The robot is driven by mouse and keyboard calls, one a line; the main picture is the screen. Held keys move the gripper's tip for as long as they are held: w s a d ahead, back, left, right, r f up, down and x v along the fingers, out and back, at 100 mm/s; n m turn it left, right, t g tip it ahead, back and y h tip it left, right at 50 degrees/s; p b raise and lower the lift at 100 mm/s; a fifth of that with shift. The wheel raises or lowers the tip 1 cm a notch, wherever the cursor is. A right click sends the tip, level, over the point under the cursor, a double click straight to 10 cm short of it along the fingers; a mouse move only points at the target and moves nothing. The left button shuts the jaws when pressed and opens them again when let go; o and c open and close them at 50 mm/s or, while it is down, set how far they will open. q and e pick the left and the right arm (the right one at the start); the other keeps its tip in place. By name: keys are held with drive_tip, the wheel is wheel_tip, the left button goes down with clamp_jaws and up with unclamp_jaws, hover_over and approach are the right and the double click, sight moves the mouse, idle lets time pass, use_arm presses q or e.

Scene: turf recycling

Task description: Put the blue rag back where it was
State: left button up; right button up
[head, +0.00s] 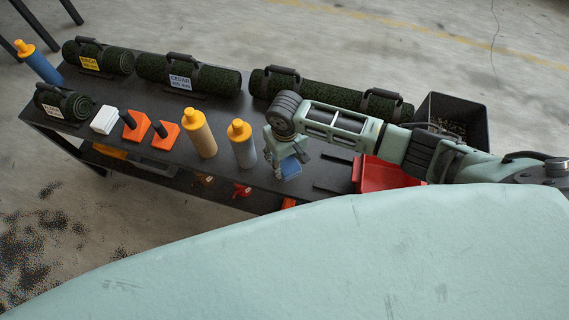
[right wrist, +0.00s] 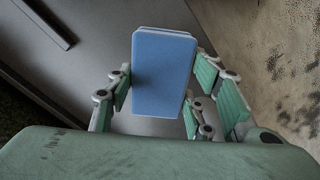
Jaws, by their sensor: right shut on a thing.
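The blue rag (right wrist: 163,75) shows in the right wrist view as a flat, folded blue block between the fingers of my right gripper (right wrist: 160,95). My right gripper is shut on it. In the head view the rag (head: 290,167) shows just below my right gripper (head: 288,155), over the front part of the dark table (head: 245,100). Whether the rag touches the tabletop I cannot tell. My left gripper is not in either view.
Grey-blue (head: 242,145) and yellow (head: 199,135) bottles stand left of my right gripper. A red bin (head: 385,174) and a black crate (head: 455,112) are to its right. Rolled turf (head: 200,76) lines the back. Orange-based tools (head: 166,137) and a white block (head: 104,120) lie further left.

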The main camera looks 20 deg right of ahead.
sight(285, 164)
drive_tip(key=shift+w+f, duration=0.15)
drive_tip(key=shift+f, duration=1.95)
drive_tip(key=o, duration=1)
drive_tip(key=shift+r, duration=0.15)
wheel_tip(285, 164, up, 12)
drive_tip(key=shift+f+p, duration=0.1)
drive_tip(key=shift+p, duration=0.3)
